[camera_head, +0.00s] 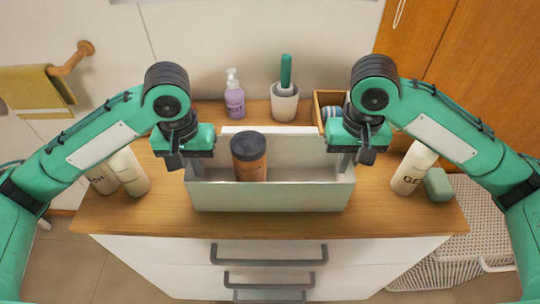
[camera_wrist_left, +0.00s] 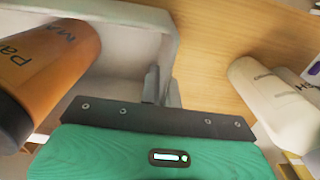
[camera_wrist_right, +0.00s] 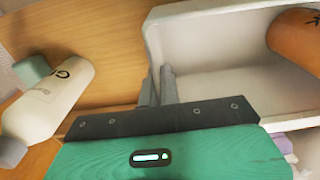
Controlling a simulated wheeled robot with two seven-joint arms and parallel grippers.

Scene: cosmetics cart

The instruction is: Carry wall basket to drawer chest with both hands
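The wall basket (camera_head: 272,197) is a pale grey-white open box over the middle of the wooden top of the drawer chest (camera_head: 400,218). It looks level; I cannot tell whether it touches the top. An orange-brown bottle with a dark cap (camera_head: 249,160) stands inside it, left of the middle. My left gripper (camera_head: 195,168) is shut on the basket's left end wall, one finger on each side in the left wrist view (camera_wrist_left: 162,85). My right gripper (camera_head: 347,163) is shut on the right end wall; its fingers also straddle the wall in the right wrist view (camera_wrist_right: 158,85).
A purple pump bottle (camera_head: 235,98), a cup with a green handle (camera_head: 285,100) and a small wooden box (camera_head: 322,100) stand behind the basket. White bottles (camera_head: 128,172) stand at left. Another white bottle (camera_head: 412,168) and a green block (camera_head: 438,185) are at right.

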